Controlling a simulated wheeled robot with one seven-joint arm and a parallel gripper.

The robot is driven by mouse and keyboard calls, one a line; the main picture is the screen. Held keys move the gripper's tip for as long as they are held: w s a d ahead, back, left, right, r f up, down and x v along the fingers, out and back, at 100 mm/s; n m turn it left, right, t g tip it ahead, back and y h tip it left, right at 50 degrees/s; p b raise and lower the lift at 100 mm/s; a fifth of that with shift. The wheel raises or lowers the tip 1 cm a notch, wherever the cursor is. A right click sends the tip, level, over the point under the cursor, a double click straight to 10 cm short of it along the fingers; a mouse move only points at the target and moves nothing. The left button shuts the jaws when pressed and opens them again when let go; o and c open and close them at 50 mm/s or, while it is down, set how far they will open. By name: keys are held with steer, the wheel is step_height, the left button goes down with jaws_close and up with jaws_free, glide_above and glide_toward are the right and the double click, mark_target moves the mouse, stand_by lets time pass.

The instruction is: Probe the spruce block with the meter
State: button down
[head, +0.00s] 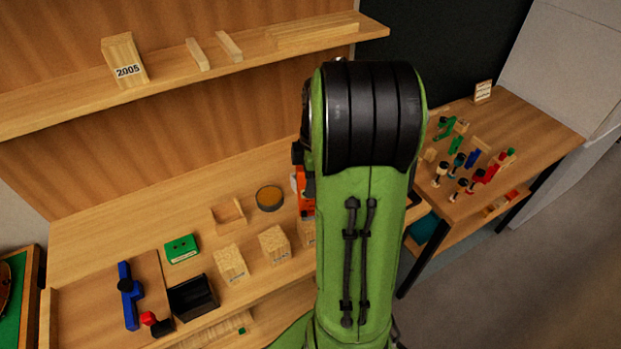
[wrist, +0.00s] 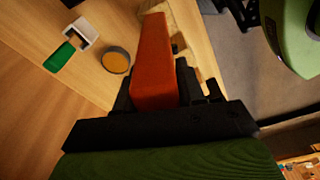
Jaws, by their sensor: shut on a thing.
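The orange meter (wrist: 153,62) is in my gripper (wrist: 155,92) in the wrist view, with the black fingers closed on either side of it. In the head view a strip of the meter (head: 305,200) shows at the left edge of my green arm, which hides most of the gripper. Pale wood blocks stand in a row on the bench: a left one (head: 231,265), a middle one (head: 274,243) and a right one (head: 307,233) partly behind my arm. Their labels are too small to read, so I cannot tell which is spruce. A pale wood surface (wrist: 185,25) shows beside the meter; contact is hidden.
A round tin (head: 269,198), a shallow wooden tray (head: 228,215), a green box (head: 181,248) and a black open box (head: 193,297) stand near the blocks. A shelf (head: 190,75) runs above. A side table (head: 520,125) with clamps stands right.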

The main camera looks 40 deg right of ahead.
steer(key=shift+f+b, duration=0.45)
stand_by(1.3)
step_height(320, 180, up, 6)
steer(key=p, duration=0.5)
steer(key=shift+r, duration=0.15)
stand_by(0.5)
